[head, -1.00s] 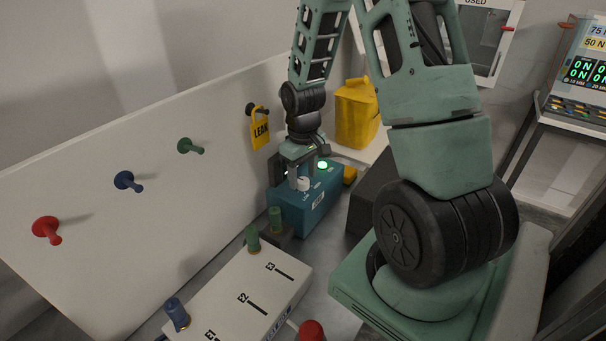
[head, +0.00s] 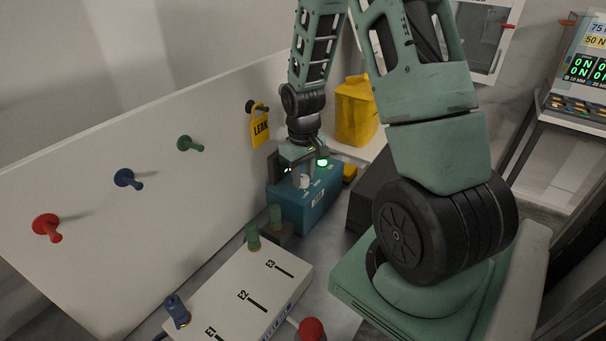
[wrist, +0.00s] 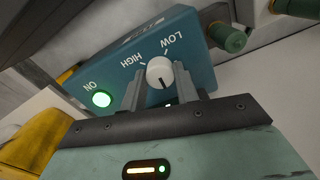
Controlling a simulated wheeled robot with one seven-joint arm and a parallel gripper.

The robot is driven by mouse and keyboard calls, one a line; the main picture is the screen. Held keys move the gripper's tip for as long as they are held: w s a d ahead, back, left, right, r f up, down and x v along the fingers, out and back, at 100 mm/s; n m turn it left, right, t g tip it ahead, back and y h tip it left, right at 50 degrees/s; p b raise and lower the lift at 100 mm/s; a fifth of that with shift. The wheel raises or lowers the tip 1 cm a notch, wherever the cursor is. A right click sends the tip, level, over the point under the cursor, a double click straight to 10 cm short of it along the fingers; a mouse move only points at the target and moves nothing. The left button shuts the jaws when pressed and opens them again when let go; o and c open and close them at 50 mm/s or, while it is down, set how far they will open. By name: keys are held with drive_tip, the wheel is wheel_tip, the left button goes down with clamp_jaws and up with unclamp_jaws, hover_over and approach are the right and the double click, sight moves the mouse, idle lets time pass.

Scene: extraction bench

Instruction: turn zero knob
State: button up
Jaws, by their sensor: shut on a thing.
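The teal box (head: 318,212) stands on the bench by the white panel; it also shows in the wrist view (wrist: 205,66). Its white knob (wrist: 160,72) has a dark pointer line and sits near the words HIGH and LOW; it also shows in the head view (head: 304,182). A lit green ON lamp (wrist: 102,99) is on the same face. My gripper (wrist: 162,88) is at the knob, one finger on each side, shut on it. The head view shows my gripper (head: 303,174) over the box, partly hiding its top.
A white box (head: 240,290) marked E1, E2, E3 with green and blue plugs lies in front. The panel carries red, blue, green and black pegs, with a yellow LEAK tag (head: 259,129). A yellow container (head: 356,112) stands behind.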

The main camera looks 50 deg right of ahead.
sight(302, 178)
drive_tip(key=shift+m+b, duration=0.3)
drive_tip(key=shift+m, duration=2.2)
drive_tip(key=o, duration=1)
drive_tip(key=shift+c, duration=0.2)
wheel_tip(302, 178, up, 18)
drive_tip(key=b, duration=0.2)
drive_tip(key=shift+f+b, duration=0.25)
drive_tip(key=shift+b, duration=0.1)
drive_tip(key=shift+a, duration=0.1)
